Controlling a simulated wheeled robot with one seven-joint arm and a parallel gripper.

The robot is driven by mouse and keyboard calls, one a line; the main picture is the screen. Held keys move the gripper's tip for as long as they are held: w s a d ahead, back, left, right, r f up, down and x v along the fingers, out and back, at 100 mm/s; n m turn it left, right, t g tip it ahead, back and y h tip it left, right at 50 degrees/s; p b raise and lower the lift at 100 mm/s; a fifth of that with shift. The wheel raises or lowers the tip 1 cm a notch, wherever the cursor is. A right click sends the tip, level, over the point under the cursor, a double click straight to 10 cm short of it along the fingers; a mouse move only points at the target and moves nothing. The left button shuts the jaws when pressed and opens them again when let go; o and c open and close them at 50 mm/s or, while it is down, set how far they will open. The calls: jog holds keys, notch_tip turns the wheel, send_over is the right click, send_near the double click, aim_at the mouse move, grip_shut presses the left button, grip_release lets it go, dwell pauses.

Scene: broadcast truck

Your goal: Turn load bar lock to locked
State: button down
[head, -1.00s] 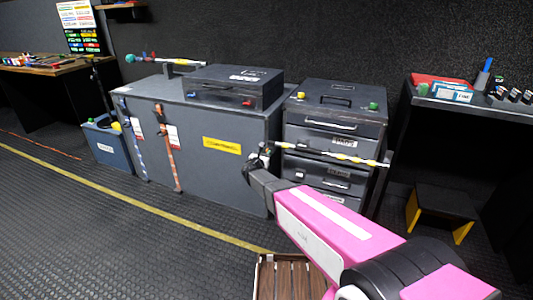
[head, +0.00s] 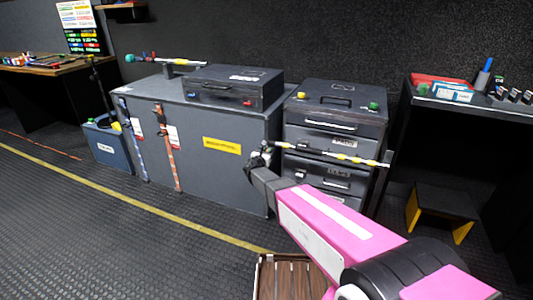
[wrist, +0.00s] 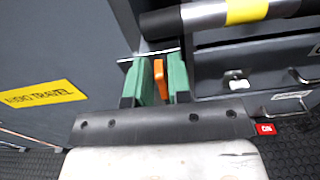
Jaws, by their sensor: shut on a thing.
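The load bar (head: 340,157), banded in yellow, black and silver, runs across the front of the dark drawer case; it also shows at the top of the wrist view (wrist: 205,15). Its lock appears as a small orange lever (wrist: 160,78) just below the bar's left end. My gripper (head: 262,155) is at that left end, beside the large grey case. In the wrist view, the green fingers of my gripper (wrist: 159,75) stand on both sides of the orange lever, shut on it. In the head view my gripper hides the lever.
The large grey case (head: 222,175) with a yellow label is close on the left of my gripper. The drawer case (head: 337,110) is behind the bar. A wooden slatted crate (head: 290,262) stands below my arm. A black step stool (head: 440,205) is at right. Floor at left is open.

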jog(key=m, duration=0.5)
jog(key=d+f+m, duration=0.1)
jog(key=m, duration=1.1)
jog(key=shift+s+d+f, duration=0.15)
jog(key=shift+s, duration=0.1)
jog(key=shift+m, duration=0.4)
jog(key=c, duration=1.2)
grip_release()
jog(key=shift+c, duration=0.2)
jog(key=shift+s, duration=0.1)
jog(key=v, duration=1)
jog(key=shift+s, duration=0.3)
